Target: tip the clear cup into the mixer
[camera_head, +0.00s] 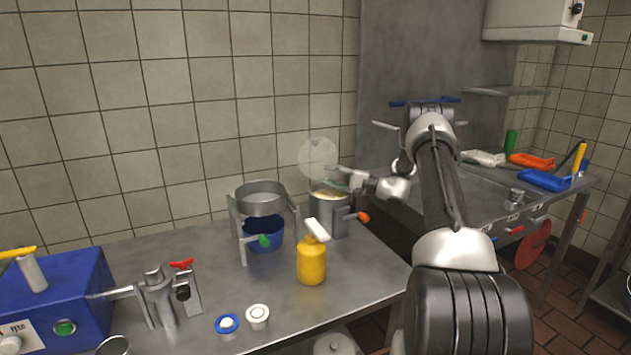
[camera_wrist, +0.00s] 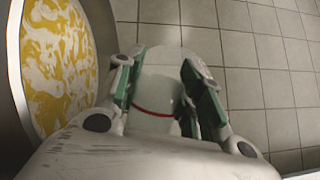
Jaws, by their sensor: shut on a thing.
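The clear cup (camera_head: 317,155) is a pale see-through round shape in the head view, raised above the mixer. My gripper (camera_head: 343,178) is shut on it from the right. In the wrist view the cup (camera_wrist: 157,90), marked with a red line, sits between my green-lined fingers (camera_wrist: 160,98). The cup looks tilted in the head view; I cannot tell whether anything is in it. The mixer (camera_head: 327,219) is a metal pot with an orange-tipped handle. Its round opening (camera_wrist: 58,60) shows yellow and white contents beside the cup in the wrist view.
A metal sieve (camera_head: 260,205) on a stand over a blue bucket (camera_head: 263,232) stands left of the mixer. A yellow bottle (camera_head: 312,261) with a white top stands in front. A blue machine (camera_head: 65,300) is at the far left. The tiled wall (camera_head: 150,110) is close behind.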

